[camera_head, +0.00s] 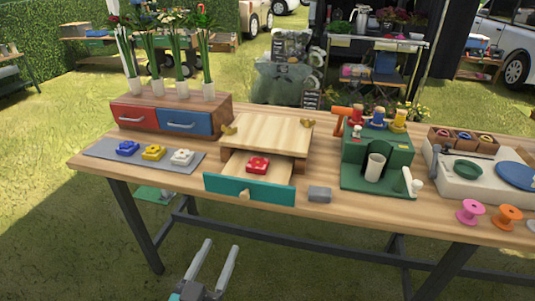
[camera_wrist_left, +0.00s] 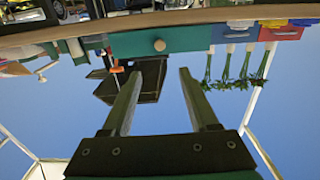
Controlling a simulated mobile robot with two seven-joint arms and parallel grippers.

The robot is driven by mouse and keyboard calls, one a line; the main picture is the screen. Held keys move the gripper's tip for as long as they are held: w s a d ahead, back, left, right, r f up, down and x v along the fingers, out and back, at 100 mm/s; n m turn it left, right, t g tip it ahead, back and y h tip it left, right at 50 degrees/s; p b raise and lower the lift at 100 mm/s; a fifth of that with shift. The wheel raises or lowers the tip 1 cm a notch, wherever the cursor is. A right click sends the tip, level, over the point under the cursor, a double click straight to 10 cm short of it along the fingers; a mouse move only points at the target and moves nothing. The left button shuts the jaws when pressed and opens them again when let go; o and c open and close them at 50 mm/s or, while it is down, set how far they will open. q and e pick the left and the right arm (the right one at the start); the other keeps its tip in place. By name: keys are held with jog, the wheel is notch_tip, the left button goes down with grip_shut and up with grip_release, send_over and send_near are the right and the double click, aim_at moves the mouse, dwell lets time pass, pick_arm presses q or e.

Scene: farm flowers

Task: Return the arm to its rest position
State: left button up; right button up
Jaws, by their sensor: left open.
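My left gripper (camera_head: 213,262) is open and empty, low in front of the table's front edge. In the left wrist view, both fingers of the left gripper (camera_wrist_left: 157,95) stand apart with nothing between them. The table (camera_head: 330,214) lies beyond the fingers. The teal drawer (camera_head: 270,190) is pulled open, with a red piece (camera_head: 257,165) inside. Its front and knob also show in the left wrist view (camera_wrist_left: 185,38), which looks upside down. My right gripper is in neither view.
A grey mat (camera_head: 100,154) holds blue, yellow and white pieces. A grey block (camera_head: 320,194) sits right of the drawer. A green stand (camera_head: 378,175) and pink and orange spools (camera_head: 471,211) are farther right. Table legs (camera_head: 137,225) stand near my gripper. The grass in front is clear.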

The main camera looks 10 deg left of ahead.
pick_arm(q)
jog(key=s+f+g, duration=0.3)
jog(key=f+g, duration=0.1)
jog(key=f, duration=0.9)
jog(key=s+f+g, duration=0.3)
jog(key=s+f, duration=0.1)
jog(key=f, duration=0.9)
jog(key=s+a+f+m+g, duration=0.1)
jog(key=s+f+g, duration=0.3)
jog(key=s+f, duration=0.4)
jog(key=s+a+f+m+g+y, duration=0.1)
jog(key=s+a+f+g, duration=0.2)
jog(key=s+f+g, duration=0.2)
jog(key=s+f, duration=0.3)
jog(key=s, duration=0.4)
jog(key=shift+s+a+f, duration=0.25)
jog(key=shift+s+a, duration=0.1)
jog(key=shift+a, duration=0.05)
